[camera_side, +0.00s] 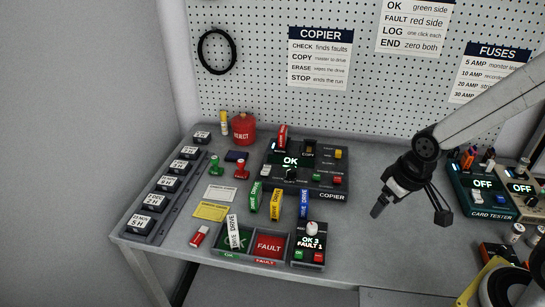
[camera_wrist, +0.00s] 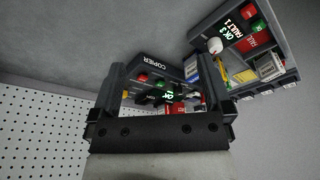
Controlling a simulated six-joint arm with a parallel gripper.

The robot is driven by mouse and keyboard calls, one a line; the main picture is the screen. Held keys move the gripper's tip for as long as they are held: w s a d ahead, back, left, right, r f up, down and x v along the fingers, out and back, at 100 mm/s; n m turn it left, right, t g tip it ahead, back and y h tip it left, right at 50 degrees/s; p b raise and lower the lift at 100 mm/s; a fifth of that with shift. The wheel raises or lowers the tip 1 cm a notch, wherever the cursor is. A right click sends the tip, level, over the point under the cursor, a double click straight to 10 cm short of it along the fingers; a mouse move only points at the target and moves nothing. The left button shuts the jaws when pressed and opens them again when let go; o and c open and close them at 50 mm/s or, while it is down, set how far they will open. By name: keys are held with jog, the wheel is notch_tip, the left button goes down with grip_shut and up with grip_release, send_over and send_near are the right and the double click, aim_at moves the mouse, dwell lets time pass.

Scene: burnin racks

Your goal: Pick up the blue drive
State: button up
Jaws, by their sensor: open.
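The blue drive (camera_side: 304,204) stands upright on the bench in front of the copier (camera_side: 330,186), at the right end of a row with a yellow drive (camera_side: 276,204) and a green drive (camera_side: 254,197). My gripper (camera_side: 410,212) is open and empty, in the air to the right of the blue drive and apart from it. In the wrist view the two fingers of my gripper (camera_wrist: 162,65) are wide apart with nothing held, and the copier (camera_wrist: 148,62) shows between them.
A counter box (camera_side: 312,246) reading OK 3, FAULT 1 stands just in front of the blue drive. The OK and FAULT tray (camera_side: 268,263) is left of it, with a white drive (camera_side: 234,232) in the OK side. A card tester (camera_side: 487,213) stands at right.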

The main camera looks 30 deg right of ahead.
jog(key=c, duration=0.3)
jog(key=n+h, duration=0.3)
jog(key=n, duration=2.4)
send_over(304, 196)
jog(key=s, duration=0.2)
jog(key=shift+t, duration=0.4)
jog(key=f, duration=0.5)
jog(key=shift+s+a, duration=0.2)
jog(key=shift+a, duration=0.2)
jog(key=shift+w+a+f+n, duration=0.25)
jog(key=shift+w+n, duration=0.1)
jog(key=shift+n, duration=0.25)
jog(key=shift+f, duration=0.1)
